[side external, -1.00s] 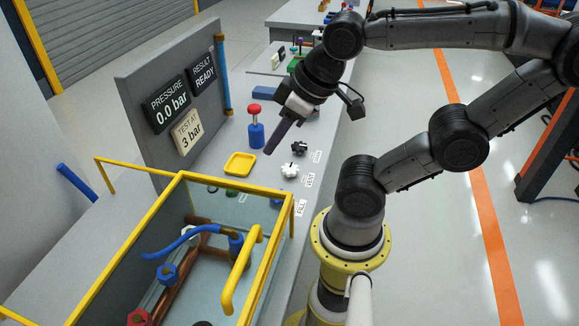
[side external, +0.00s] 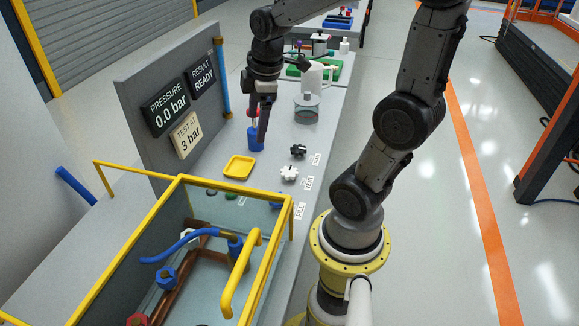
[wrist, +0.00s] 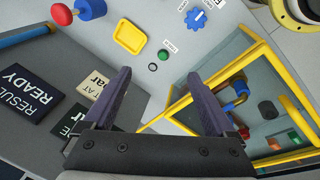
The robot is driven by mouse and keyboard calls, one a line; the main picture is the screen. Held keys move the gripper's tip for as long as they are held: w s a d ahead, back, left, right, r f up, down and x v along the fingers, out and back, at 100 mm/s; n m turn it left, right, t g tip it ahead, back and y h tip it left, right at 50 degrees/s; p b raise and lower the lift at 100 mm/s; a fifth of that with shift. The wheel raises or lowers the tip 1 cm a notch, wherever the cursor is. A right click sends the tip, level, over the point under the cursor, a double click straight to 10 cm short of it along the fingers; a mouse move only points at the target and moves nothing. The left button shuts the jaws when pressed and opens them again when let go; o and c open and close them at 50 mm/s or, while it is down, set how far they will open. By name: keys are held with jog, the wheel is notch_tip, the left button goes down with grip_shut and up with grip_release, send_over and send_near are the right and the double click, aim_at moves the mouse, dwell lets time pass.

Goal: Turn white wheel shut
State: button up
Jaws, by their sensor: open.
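The white wheel (side external: 289,174) sits on the grey bench by the VENT label in the side view, between a black wheel (side external: 298,151) and a blue wheel. The blue wheel (wrist: 196,20) shows by its FILL label in the wrist view, where the white wheel is out of frame. My gripper (wrist: 157,75) is open and empty, its two dark fingers spread. In the side view my gripper (side external: 262,140) hangs pointing down, appearing left of and above the white wheel, apart from it, and overlapping the blue red-topped piece.
A yellow tray (side external: 239,167) and the blue red-topped piece (wrist: 91,8) stand on the bench. The yellow-framed glass tank (side external: 182,178) is close in front of the wheels. The panel reads PRESSURE 0.0 bar (side external: 165,106).

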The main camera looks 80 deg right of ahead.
jog(key=m+g, duration=0.2)
send_over(290, 170)
jog(key=w+a, duration=0.3)
notch_tip(290, 170, down, 5)
jog(key=s+d+f+m+y, duration=0.1)
jog(key=s+d+f, duration=0.2)
jog(key=shift+g, duration=0.3)
notch_tip(290, 170, down, 13)
jog(key=shift+f, duration=0.1)
jog(key=shift+c, duration=0.2)
jog(key=c, duration=1.3)
jog(key=shift+m, duration=0.3)
